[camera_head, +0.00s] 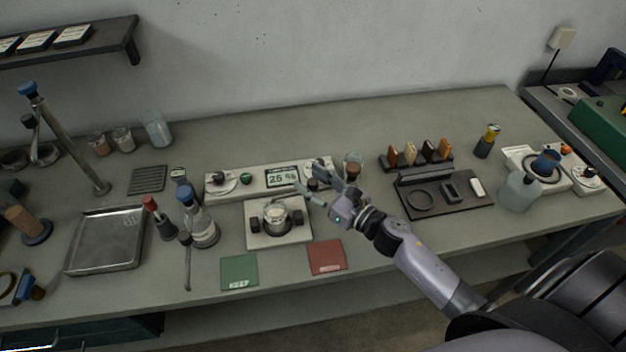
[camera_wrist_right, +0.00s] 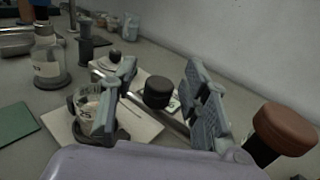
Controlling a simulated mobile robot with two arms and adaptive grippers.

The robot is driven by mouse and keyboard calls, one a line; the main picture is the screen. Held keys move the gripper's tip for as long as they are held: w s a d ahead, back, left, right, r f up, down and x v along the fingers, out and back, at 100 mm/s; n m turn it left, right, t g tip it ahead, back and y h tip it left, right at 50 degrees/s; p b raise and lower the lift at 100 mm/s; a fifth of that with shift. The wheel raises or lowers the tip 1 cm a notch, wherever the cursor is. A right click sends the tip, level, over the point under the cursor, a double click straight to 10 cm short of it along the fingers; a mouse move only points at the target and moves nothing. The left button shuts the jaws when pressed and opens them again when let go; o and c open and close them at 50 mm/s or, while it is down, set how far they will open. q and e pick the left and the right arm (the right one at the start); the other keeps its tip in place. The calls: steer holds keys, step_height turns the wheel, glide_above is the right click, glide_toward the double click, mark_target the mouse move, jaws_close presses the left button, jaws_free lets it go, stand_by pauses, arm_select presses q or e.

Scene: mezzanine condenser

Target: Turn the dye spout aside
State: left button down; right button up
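A black knob (camera_wrist_right: 158,92) shows between the fingers of my right gripper in the wrist view, with a thin metal bar (camera_wrist_right: 165,118) just below it; this looks like the dye spout. In the head view the dark knob (camera_head: 312,184) is partly hidden by the gripper. My right gripper (camera_head: 318,183) is open, one finger on each side of the knob, with gaps showing in the wrist view (camera_wrist_right: 155,100). A glass beaker (camera_head: 275,216) with a label stands on a white plate (camera_head: 292,236) beside the near finger. My left gripper is out of view.
A brown-capped vessel (camera_head: 353,172) stands close to the right gripper. A white panel with a display (camera_head: 283,178) lies behind. A blue-stoppered flask (camera_head: 202,231) is left of the beaker. Green (camera_head: 239,271) and red (camera_head: 327,257) pads lie in front.

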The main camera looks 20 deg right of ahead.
jaws_close()
stand_by(0.3)
stand_by(0.4)
